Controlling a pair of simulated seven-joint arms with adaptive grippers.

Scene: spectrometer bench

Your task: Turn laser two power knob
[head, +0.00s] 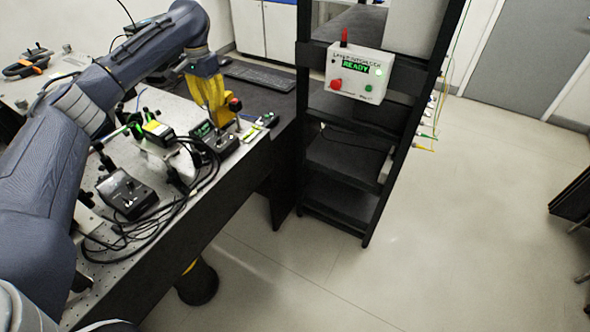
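My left arm reaches in from the left. Its yellow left gripper (222,118) points down over the far part of the optical bench. Its fingertips are small and partly merge with the equipment below, so I cannot tell whether they are open or touching anything. A black control box (222,145) with a green display sits right under and beside the gripper; its knob is not clear. A second black control box (127,193) with small knobs lies nearer on the bench. I cannot read which box belongs to laser two. My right gripper is not in view.
A keyboard (260,77) lies behind. A black rack (345,160) holds a white box (360,75) reading READY.

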